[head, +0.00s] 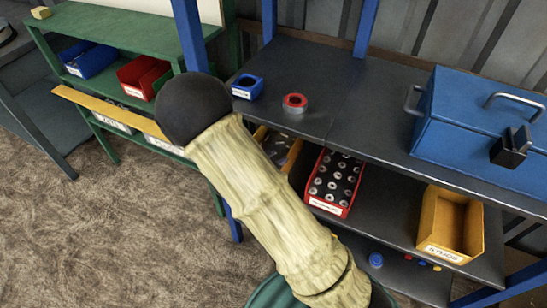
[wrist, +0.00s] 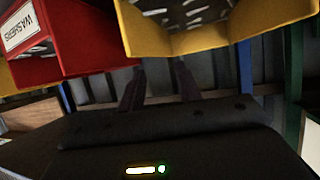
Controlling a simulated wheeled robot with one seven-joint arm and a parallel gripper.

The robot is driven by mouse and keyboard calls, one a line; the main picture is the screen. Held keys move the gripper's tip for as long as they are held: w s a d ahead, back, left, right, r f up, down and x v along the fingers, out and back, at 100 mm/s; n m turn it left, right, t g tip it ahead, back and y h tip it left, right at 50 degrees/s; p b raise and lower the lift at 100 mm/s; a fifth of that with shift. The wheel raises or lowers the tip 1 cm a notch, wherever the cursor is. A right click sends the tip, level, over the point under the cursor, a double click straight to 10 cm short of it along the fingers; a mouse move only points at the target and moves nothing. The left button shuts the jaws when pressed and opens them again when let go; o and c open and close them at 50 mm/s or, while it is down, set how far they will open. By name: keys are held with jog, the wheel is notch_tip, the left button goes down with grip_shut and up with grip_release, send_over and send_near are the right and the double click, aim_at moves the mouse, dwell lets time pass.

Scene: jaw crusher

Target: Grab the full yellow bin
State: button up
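The full yellow bin (head: 262,133) sits on the middle shelf, partly hidden behind my arm in the head view; grey metal pieces show inside it. It also shows at the top of the wrist view (wrist: 190,42), cut off by the frame edge. My gripper (wrist: 160,72) is in the wrist view with its two dark fingers apart and nothing between them. The fingertips point at the yellow bin's near edge; I cannot tell whether they touch it. My gripper is hidden in the head view.
A red washers bin (head: 336,184) stands right beside the full yellow bin. An empty yellow studs bin (head: 452,222) is further right. A blue post (head: 188,35) rises on the left. The upper shelf (head: 350,105) holds a blue toolbox (head: 470,130).

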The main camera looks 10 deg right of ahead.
jog(key=shift+w+d+f, duration=0.25)
jog(key=shift+w+d, duration=0.1)
jog(key=shift+d, duration=0.05)
jog(key=b+x, duration=0.1)
jog(key=x, duration=0.4)
jog(key=shift+s+d, duration=0.1)
jog(key=shift+d, duration=0.1)
dwell(0.3)
grip_shut()
jog(key=shift+r, duration=0.1)
dwell(1.2)
